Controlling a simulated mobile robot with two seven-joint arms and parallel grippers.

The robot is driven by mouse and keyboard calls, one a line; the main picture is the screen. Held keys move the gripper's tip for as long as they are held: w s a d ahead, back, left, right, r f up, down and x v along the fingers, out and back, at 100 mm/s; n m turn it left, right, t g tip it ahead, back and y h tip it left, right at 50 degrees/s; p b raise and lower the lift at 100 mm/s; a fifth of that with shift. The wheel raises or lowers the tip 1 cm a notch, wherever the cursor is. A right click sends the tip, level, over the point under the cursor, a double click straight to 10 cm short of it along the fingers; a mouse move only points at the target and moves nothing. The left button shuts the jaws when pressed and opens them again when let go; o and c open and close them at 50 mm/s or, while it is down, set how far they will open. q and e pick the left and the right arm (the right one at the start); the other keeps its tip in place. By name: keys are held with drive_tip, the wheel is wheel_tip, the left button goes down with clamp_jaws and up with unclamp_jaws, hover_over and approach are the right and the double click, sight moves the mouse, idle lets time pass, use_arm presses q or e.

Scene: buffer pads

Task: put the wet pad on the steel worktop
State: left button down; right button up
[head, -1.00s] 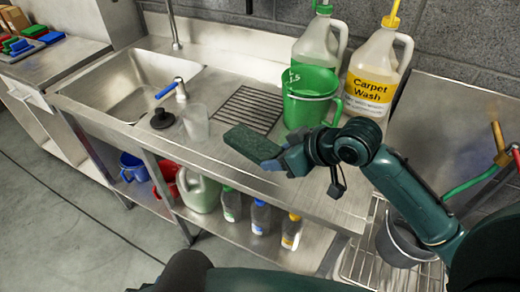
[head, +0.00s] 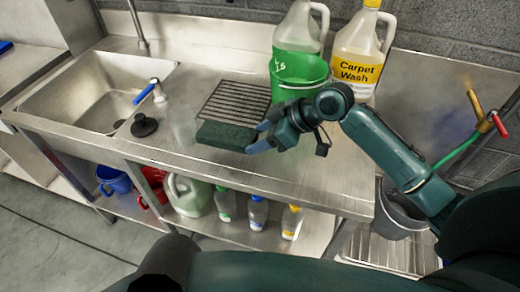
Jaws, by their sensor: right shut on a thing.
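The wet pad is a dark green rectangular block (head: 224,136) over the steel worktop (head: 255,180). My right gripper (head: 256,139) is shut on the pad's right end, coming in from the right. I cannot tell whether the pad touches the worktop. My left gripper is not in view.
The sink (head: 90,95) is left; the worktop's front strip is clear.

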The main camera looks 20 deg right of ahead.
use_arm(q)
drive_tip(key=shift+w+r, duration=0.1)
use_arm(e)
drive_tip(key=shift+f, duration=2.5)
drive_tip(key=shift+f, duration=0.1)
drive_tip(key=o, duration=1)
drive_tip(key=shift+s+d+r, duration=0.1)
drive_tip(key=shift+d+r, duration=0.05)
drive_tip(key=shift+r, duration=0.05)
drive_tip(key=v, duration=1.1)
drive_tip(key=shift+s+r, duration=0.15)
drive_tip(key=shift+r, duration=0.1)
